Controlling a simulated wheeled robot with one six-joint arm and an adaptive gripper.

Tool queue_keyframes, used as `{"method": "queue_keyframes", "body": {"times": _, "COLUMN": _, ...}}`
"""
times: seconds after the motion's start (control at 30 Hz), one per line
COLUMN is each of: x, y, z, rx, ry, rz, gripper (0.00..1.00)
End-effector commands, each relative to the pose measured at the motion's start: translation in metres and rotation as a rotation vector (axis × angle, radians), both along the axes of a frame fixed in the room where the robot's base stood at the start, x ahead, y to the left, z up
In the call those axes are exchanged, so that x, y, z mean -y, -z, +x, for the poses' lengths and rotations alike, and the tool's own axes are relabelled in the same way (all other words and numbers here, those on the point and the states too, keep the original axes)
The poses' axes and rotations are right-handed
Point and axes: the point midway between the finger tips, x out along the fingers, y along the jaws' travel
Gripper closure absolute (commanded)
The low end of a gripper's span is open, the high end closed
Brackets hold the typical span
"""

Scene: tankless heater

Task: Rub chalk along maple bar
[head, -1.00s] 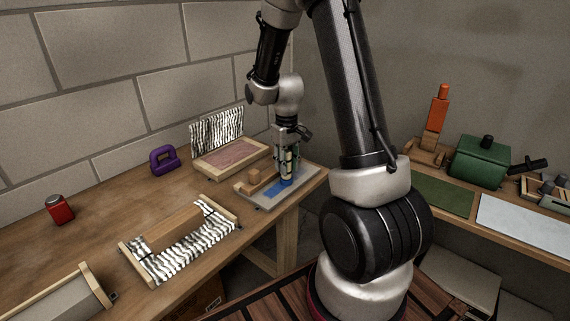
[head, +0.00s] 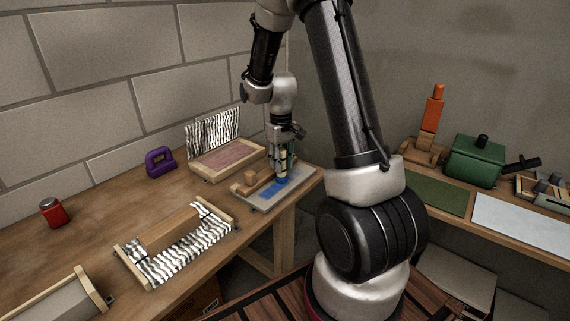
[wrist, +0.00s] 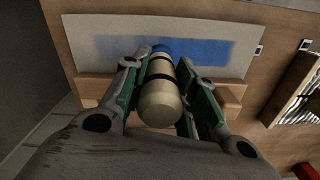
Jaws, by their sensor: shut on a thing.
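My gripper (head: 284,160) is shut on a cream cylinder with black bands and a blue tip, which I take to be the chalk (wrist: 160,100). It stands roughly upright over a grey-white board (head: 300,190) near the right end of the table. The blue tip (wrist: 162,48) is at a blue streak (wrist: 215,50) on the board; exact contact is hidden. The streak fades to pale grey-blue at the left in the wrist view.
A striped-cloth frame with a wooden block (head: 168,230) stands in front to the left. A shallow pinkish tray (head: 228,158), a purple handled item (head: 160,163) and a red can (head: 53,212) stand on the table. A right-hand bench holds a green box (head: 475,162).

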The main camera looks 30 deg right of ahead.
Motion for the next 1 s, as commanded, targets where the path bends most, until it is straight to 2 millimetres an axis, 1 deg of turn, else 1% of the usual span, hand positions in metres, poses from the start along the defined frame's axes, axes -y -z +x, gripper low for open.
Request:
{"method": "queue_keyframes", "body": {"times": 0.37, "x": 0.0, "y": 0.0, "z": 0.001, "rx": 0.0, "ry": 0.0, "rz": 0.0, "gripper": 1.0}}
{"method": "queue_keyframes", "body": {"times": 0.47, "x": 0.001, "y": 0.0, "z": -0.002, "rx": 0.0, "ry": 0.0, "rz": 0.0, "gripper": 1.0}}
{"method": "queue_keyframes", "body": {"times": 0.77, "x": 0.007, "y": 0.001, "z": -0.019, "rx": 0.001, "ry": 0.0, "rz": 0.0, "gripper": 1.0}}
{"method": "queue_keyframes", "body": {"times": 1.0, "x": 0.008, "y": 0.002, "z": -0.022, "rx": -0.001, "ry": 0.0, "rz": 0.0, "gripper": 1.0}}
